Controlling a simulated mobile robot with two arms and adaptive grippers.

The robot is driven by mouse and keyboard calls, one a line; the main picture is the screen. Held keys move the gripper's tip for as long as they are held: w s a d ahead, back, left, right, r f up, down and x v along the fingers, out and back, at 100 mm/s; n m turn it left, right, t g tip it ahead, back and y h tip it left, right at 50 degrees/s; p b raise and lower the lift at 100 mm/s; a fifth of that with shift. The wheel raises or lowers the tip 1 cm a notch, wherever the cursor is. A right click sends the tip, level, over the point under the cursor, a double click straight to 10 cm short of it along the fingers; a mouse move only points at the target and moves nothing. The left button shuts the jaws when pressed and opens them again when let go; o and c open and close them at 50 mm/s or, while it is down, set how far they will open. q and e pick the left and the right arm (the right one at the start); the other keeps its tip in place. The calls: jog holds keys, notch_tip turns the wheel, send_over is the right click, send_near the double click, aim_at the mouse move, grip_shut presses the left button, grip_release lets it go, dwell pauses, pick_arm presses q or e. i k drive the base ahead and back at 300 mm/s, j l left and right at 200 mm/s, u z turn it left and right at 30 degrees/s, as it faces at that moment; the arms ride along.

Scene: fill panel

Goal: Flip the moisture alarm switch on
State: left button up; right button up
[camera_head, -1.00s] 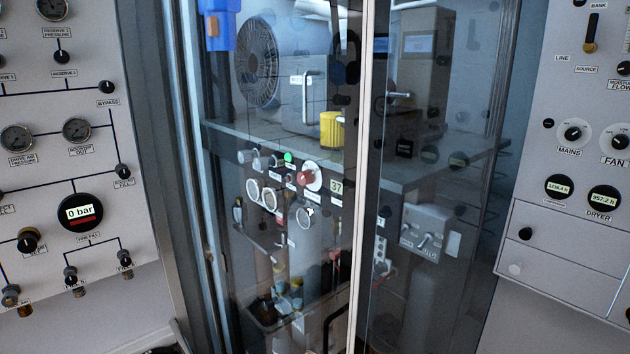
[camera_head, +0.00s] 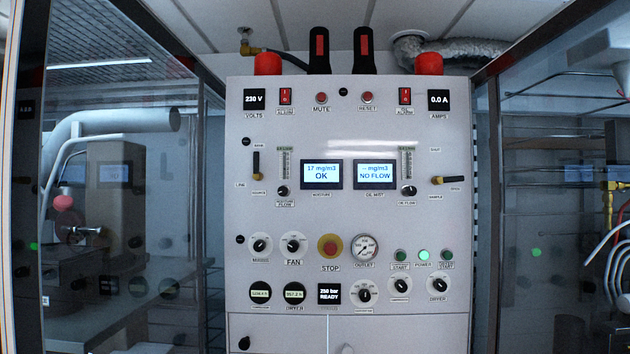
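The moisture alarm switch (camera_head: 285,96) is a small red rocker near the top left of the white control panel (camera_head: 240,190). It sits between the 230 V display and the MUTE button, with a small label below that ends in ALARM. Its on or off position is too small to tell. A matching red rocker (camera_head: 405,96) labelled as an alarm is at the top right. The moisture screen (camera_head: 322,174) reads 17 mg/m3 OK. Neither of my grippers is in view.
Red beacons (camera_head: 268,64) and black upright pieces with red insets (camera_head: 319,50) stand along the panel's top edge. Glass-walled enclosures (camera_head: 120,200) flank the panel on both sides. No object blocks the panel face.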

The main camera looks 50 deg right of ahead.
aim_at(285, 93)
jog(key=z, duration=1.35)
